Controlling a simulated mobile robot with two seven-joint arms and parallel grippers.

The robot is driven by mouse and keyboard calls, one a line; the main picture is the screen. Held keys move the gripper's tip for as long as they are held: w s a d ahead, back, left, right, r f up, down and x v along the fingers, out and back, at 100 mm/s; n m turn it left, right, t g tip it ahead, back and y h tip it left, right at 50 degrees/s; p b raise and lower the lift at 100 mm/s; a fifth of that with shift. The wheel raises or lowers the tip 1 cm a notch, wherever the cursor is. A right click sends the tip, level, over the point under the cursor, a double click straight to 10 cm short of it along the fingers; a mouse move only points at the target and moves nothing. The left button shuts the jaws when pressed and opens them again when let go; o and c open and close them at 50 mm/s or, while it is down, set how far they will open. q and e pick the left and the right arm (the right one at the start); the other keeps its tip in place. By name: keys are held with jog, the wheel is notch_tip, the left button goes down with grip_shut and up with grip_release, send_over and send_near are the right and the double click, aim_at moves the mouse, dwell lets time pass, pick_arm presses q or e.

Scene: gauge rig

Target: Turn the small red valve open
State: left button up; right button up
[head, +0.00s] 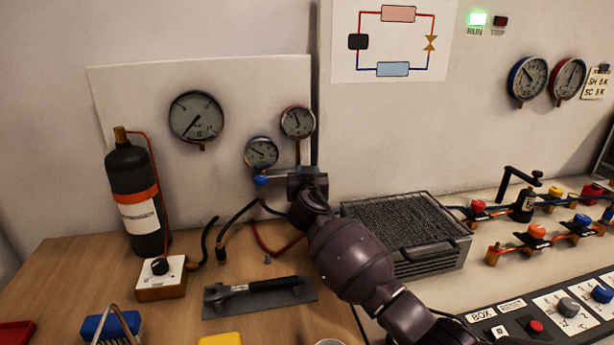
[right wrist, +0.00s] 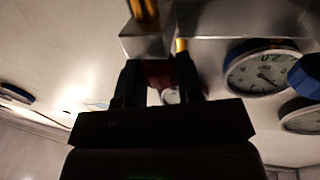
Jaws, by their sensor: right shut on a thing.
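The small gauge manifold hangs at the panel, with a blue-rimmed gauge (head: 261,152) and a red-rimmed gauge (head: 297,122) above it. Its blue valve knob (head: 261,181) shows at the left end. My right gripper (head: 305,181) is at the manifold's right end and covers the red valve in the head view. In the right wrist view, the dark red valve knob (right wrist: 158,72) sits between the two fingers of my right gripper (right wrist: 160,82), which is shut on it. The picture is dark, so the knob's turn cannot be read. My left gripper is not in view.
A black cylinder (head: 133,200) and a large gauge (head: 196,117) are on the left. A black tool (head: 262,286) lies on a grey mat (head: 222,308). A finned unit (head: 432,262) stands right of my arm. Hoses hang below the manifold.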

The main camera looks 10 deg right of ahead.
jog(key=shift+f, duration=0.1)
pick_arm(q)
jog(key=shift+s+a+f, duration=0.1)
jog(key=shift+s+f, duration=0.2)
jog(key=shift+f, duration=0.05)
pick_arm(e)
jog(key=o, duration=0.6)
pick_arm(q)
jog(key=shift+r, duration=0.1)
pick_arm(e)
jog(key=shift+o, duration=0.2)
jog(key=shift+s, duration=0.1)
jog(key=shift+s+a, duration=0.1)
jog(key=shift+s, duration=0.1)
pick_arm(q)
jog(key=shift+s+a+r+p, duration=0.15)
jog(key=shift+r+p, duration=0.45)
jog(key=shift+p, duration=0.3)
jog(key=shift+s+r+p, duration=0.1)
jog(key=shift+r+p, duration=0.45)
jog(key=shift+p, duration=0.35)
pick_arm(e)
jog(key=v, duration=1)
jog(key=shift+o, duration=0.5)
jog(key=shift+s, duration=0.1)
